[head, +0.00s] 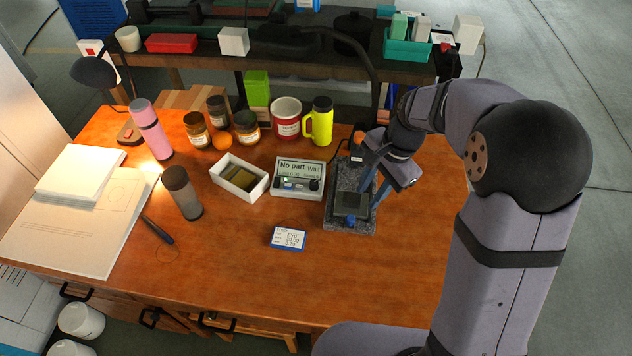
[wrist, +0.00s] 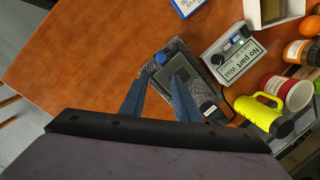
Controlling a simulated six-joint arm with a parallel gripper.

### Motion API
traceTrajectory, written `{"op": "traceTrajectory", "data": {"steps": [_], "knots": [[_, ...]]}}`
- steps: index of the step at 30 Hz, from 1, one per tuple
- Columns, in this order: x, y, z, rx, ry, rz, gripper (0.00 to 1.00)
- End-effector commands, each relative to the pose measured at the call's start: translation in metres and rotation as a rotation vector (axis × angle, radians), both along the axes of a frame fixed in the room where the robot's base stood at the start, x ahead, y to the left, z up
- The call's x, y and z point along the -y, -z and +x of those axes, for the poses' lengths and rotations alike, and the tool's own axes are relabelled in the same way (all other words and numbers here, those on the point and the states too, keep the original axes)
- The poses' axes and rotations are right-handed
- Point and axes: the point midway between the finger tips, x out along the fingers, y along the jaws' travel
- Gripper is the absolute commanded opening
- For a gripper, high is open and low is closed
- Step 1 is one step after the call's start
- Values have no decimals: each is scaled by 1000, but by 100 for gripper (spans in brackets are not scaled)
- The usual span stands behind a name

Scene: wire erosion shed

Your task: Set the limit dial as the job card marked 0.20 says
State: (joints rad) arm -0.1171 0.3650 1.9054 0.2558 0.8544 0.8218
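The gauge box (head: 298,178) is white, with a screen reading "No part Wait" above smaller text I cannot read surely. A dark round dial (head: 314,185) is at the right of its front panel. The gauge box also shows in the wrist view (wrist: 232,53). The white job card (head: 288,238) with a blue edge lies flat in front of the box; its small figures are hard to read. My gripper (head: 367,200) is to the right of the box, over the speckled stone stand (head: 336,222). In the wrist view its blue fingers (wrist: 161,78) are apart, with nothing held between them.
The stand carries a dark square plate (head: 350,202). A white tray (head: 262,187) with brownish plates is left of the box. Bare table lies around the card. A grey cup (head: 182,193) stands farther left.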

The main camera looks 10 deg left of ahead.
Motion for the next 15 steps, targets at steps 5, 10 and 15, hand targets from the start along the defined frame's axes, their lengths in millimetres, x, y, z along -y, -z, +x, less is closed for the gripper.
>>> {"op": "traceTrajectory", "data": {"steps": [5,10,15], "knots": [[-51,23,57,-83,318,91,29],[-88,37,88,-159,536,156,29],[-106,44,102,-203,645,188,29]]}}
